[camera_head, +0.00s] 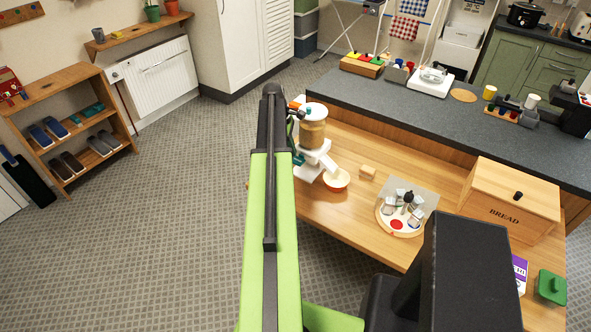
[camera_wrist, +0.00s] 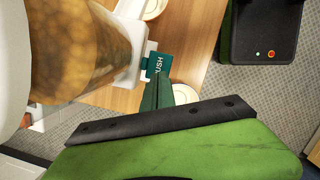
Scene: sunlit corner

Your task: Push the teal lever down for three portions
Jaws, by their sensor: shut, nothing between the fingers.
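A food dispenser with a clear jar of tan pieces (camera_head: 312,132) and a white stand stands at the left end of the wooden table. Its jar (camera_wrist: 75,50) fills the left of the wrist view. The teal lever (camera_wrist: 161,66), marked PUSH, sticks out from a white mount beside the jar. My gripper (camera_wrist: 156,88) is shut and empty, its dark green fingers pointing at the lever and overlapping its near edge in the wrist view. I cannot tell whether they touch.
A dark counter (camera_head: 420,110) runs behind. Open carpet lies to the left.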

